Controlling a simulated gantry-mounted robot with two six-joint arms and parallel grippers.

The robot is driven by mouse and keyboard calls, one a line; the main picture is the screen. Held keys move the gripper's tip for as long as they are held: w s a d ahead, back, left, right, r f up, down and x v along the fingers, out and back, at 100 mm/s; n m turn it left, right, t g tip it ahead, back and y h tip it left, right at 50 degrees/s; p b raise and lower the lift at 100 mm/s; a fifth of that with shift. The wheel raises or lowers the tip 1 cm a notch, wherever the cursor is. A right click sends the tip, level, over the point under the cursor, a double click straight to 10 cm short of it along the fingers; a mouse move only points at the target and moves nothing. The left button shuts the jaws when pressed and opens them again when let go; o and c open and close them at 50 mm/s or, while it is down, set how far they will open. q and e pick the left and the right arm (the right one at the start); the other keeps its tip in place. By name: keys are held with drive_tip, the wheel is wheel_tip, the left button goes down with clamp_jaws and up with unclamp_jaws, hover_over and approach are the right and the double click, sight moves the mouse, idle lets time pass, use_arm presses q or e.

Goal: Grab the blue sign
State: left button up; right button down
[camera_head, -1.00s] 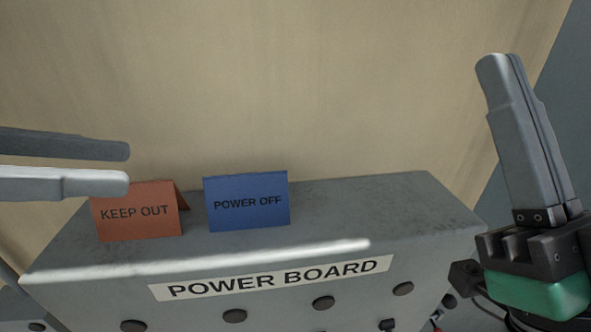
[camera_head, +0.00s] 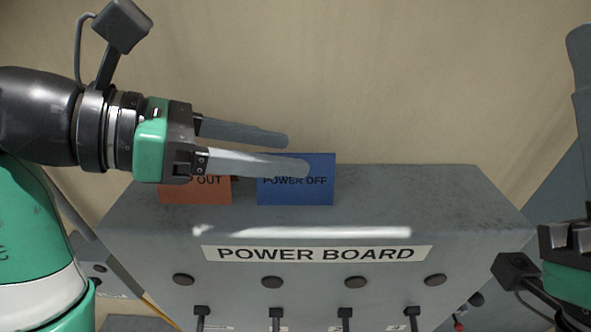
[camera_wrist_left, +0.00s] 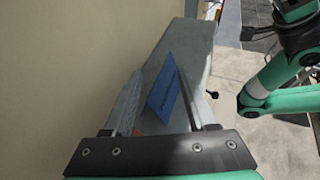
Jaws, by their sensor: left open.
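The blue "POWER OFF" sign (camera_head: 297,192) is a folded card standing on the grey power board box. My left gripper (camera_head: 297,155) is open, with its fingers reaching in from the left over the sign's upper part. The nearer finger covers some of the sign's top left. In the left wrist view the blue sign (camera_wrist_left: 164,86) appears between the two open fingers (camera_wrist_left: 160,75), with no clear contact. My right gripper (camera_head: 580,130) is cut off at the right edge; its fingers looked together in the earlier frame.
An orange sign (camera_head: 195,192), partly hidden by my left gripper, stands just left of the blue one. The power board box (camera_head: 440,200) has a label, round knobs and switches on its front. Its top is clear to the right. A beige wall (camera_head: 400,80) rises behind.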

use_arm(q)
drive_tip(key=shift+d+f, duration=0.1)
drive_tip(key=shift+d, duration=0.1)
clamp_jaws()
idle(0.5)
drive_tip(key=shift+r, duration=0.4)
drive_tip(key=r, duration=0.3)
drive_tip(key=shift+s+a, duration=0.1)
drive_tip(key=shift+a, duration=0.1)
drive_tip(key=s+a+r+b, duration=0.2)
drive_tip(key=s+a+r, duration=0.6)
drive_tip(key=s+r, duration=0.1)
drive_tip(key=shift+s+a, duration=0.4)
drive_tip(key=shift+s, duration=0.25)
